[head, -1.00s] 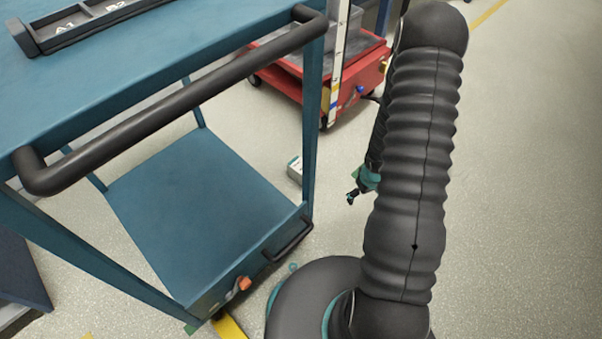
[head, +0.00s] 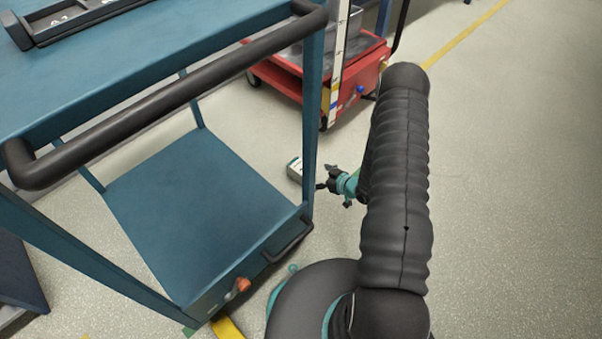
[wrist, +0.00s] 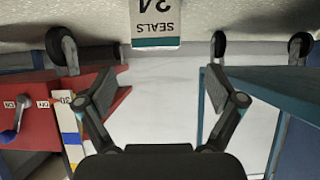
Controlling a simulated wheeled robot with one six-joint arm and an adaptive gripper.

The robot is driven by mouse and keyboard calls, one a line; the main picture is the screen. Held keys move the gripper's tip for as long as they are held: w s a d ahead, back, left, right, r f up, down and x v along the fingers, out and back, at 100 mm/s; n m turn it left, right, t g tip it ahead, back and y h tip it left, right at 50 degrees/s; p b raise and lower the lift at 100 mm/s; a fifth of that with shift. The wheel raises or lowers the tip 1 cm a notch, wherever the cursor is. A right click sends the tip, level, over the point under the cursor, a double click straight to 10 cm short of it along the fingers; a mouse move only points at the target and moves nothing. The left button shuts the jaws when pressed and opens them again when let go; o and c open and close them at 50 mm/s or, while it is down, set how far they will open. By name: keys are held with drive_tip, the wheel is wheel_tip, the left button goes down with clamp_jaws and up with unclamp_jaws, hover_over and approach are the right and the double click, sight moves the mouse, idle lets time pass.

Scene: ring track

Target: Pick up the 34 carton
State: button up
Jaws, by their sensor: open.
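In the wrist view the carton (wrist: 155,24) is upside down at the top edge. Its label reads SEALS, and the number above is partly cut off. My gripper (head: 326,180) is low, just right of the carton in the head view, partly hidden by my arm. In the wrist view my gripper (wrist: 156,88) is open, with nothing between its fingers. The carton appears apart from both fingertips.
The blue cart (head: 190,205) stands on the left, its handle and legs close to the carton. A red cart (head: 355,110) with a grey bin and striped post is behind. Open floor (head: 500,200) lies to the right.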

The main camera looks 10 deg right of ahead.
sight(294, 167)
drive_tip(key=b+x, duration=0.1)
drive_tip(key=x, duration=0.9)
drive_tip(key=shift+w+f, duration=0.25)
drive_tip(key=shift+f, duration=0.05)
drive_tip(key=shift+d, duration=0.1)
drive_tip(key=shift+c, duration=0.2)
drive_tip(key=c, duration=1.2)
